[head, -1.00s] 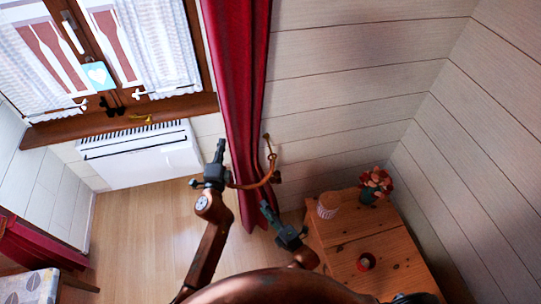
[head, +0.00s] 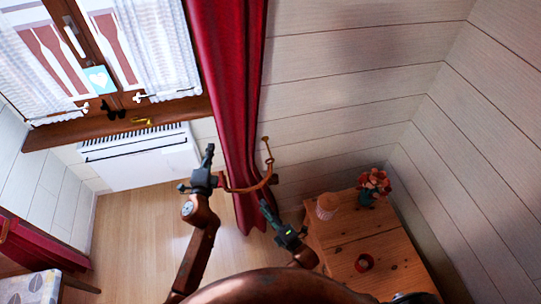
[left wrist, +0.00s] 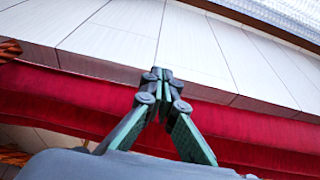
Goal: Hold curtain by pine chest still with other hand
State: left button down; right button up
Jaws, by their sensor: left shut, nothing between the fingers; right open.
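The red curtain (head: 228,90) hangs from the top of the head view to the floor, between the window and the pine chest (head: 340,245). A copper-brown tieback (head: 262,184) curves across it. My left gripper (head: 209,148) is shut and empty, at the curtain's left edge in the head view; contact cannot be told. In the left wrist view its closed fingertips (left wrist: 160,73) point past the red cloth (left wrist: 75,105) toward the pale wall. My right gripper (head: 266,206) is open in front of the curtain's lower right edge, beside the chest; whether cloth lies between its fingers is unclear.
A pale cup (head: 326,205), a figure with red hair or flowers (head: 373,187) and a small red round object (head: 364,263) stand on the chest. A white radiator (head: 140,160) is under the window. A patterned seat (head: 30,287) is at lower left. Floor (head: 140,230) between is clear.

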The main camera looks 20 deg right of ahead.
pick_arm(q)
jog(key=p+v, duration=0.2)
jog(key=v, duration=0.7)
jog(key=shift+p, duration=0.3)
jog(key=shift+f, duration=0.1)
dwell(0.4)
